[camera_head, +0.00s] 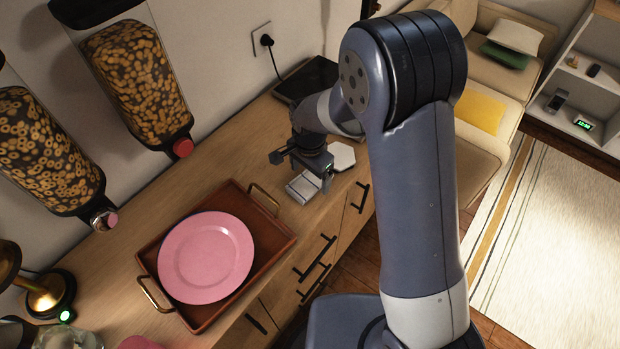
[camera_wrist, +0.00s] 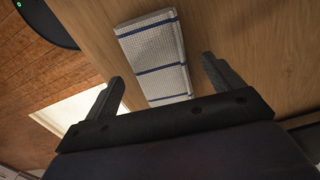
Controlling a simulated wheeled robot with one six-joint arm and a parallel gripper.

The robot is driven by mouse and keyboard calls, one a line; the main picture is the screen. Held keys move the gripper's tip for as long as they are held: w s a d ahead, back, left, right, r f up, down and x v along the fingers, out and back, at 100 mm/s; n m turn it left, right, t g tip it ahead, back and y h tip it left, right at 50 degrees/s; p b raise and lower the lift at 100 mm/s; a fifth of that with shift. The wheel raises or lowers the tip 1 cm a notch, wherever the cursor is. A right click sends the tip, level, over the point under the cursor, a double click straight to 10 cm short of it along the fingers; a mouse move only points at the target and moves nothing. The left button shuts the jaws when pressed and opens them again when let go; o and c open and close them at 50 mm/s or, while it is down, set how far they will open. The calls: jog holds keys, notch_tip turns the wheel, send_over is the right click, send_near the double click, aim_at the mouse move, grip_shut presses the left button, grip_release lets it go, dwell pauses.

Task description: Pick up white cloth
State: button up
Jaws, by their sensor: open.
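The white cloth (camera_wrist: 152,45), folded into a strip with thin blue stripes, lies on the wooden counter in the wrist view. It also shows in the head view (camera_head: 301,189), below my gripper (camera_head: 300,171). In the wrist view my gripper (camera_wrist: 163,72) is open, with one finger on each side of the cloth's lower part. Nothing is held. The cloth's near end is hidden behind the gripper body. I cannot tell the exact height of the fingertips above the counter.
A brown tray (camera_head: 158,262) with a pink plate (camera_head: 206,257) stands to the left on the counter. A white hexagonal piece (camera_head: 341,156) lies just right of my gripper. A dark flat appliance (camera_head: 308,78) is behind. Cereal dispensers (camera_head: 138,78) hang at the wall.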

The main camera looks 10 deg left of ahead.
aim_at(310, 179)
jog(key=shift+f, duration=0.5)
jog(key=shift+c, duration=0.6)
jog(key=c, duration=0.9)
jog(key=shift+c, duration=0.2)
notch_tip(310, 179, up, 10)
jog(key=b, duration=0.1)
